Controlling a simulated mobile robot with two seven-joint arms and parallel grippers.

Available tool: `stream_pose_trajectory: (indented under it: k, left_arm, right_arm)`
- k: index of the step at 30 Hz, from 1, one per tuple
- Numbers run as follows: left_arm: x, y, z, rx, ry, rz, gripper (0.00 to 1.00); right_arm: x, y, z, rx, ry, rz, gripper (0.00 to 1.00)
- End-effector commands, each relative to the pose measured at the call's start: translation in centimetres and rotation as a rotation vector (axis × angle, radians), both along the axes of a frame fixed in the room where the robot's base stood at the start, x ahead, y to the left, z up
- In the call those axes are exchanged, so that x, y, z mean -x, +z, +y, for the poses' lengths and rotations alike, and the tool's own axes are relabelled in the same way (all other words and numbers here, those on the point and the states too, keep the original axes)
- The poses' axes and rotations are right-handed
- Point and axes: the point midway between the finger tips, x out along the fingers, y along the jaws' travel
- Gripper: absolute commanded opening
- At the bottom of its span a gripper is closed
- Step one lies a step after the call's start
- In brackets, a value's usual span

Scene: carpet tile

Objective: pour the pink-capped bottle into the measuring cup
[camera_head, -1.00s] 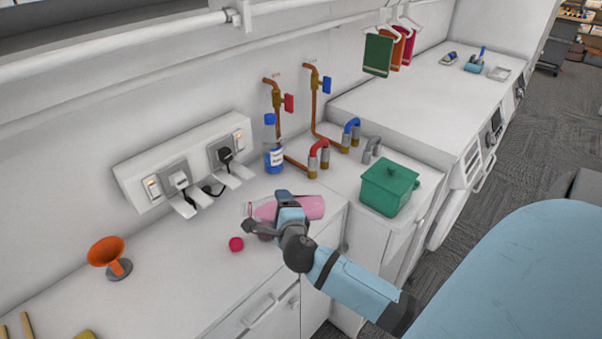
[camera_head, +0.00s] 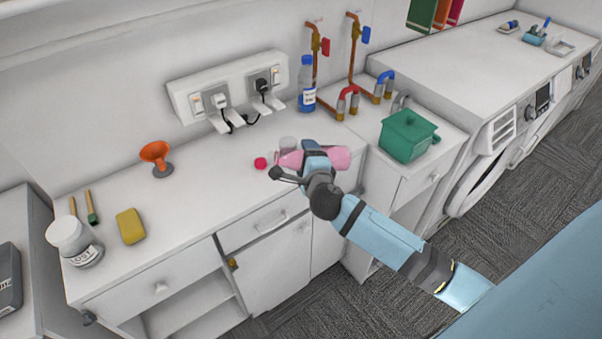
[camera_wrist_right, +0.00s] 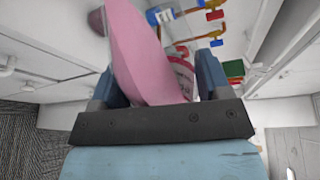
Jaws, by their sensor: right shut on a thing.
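My right gripper (camera_head: 316,158) is shut on a pink bottle (camera_head: 338,157), which lies nearly level across the jaws above the counter. In the right wrist view the bottle (camera_wrist_right: 145,55) runs up between the fingers. A bright pink cap (camera_head: 260,163) lies loose on the counter, left of the gripper. A small clear vessel (camera_head: 288,144), which looks like the measuring cup, shows just behind the bottle's left end, partly hidden. I cannot tell whether the bottle touches it or whether liquid is flowing. My left gripper is not in view.
A blue bottle (camera_head: 307,88) stands near the wall by the pipes. The counter between sponge and cap is clear.

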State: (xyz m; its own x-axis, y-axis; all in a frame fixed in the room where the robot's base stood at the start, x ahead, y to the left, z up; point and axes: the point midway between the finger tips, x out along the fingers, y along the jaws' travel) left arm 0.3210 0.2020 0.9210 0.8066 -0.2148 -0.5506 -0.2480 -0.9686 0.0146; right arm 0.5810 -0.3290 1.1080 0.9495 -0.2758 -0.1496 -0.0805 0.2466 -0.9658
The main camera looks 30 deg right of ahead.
Motion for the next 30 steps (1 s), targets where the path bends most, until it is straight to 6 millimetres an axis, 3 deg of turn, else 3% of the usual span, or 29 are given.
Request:
stream_pose_trajectory:
  k: [6, 12, 21, 30]
  left_arm:
    - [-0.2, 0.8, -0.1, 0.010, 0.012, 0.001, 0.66]
    - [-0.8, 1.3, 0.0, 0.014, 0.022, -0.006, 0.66]
    - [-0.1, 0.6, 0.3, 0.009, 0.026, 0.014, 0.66]
    - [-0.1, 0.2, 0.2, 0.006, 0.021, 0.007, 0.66]
  right_arm:
    - [-6.1, -2.6, -6.9, 0.006, -0.207, 0.005, 0.24]
    - [-9.3, -5.5, -11.2, 0.013, -0.342, 0.010, 0.24]
    - [-10.4, -6.9, -12.7, -0.021, -0.393, -0.013, 0.24]
    - [-10.9, -5.1, -12.1, -0.327, -0.386, -0.189, 0.24]
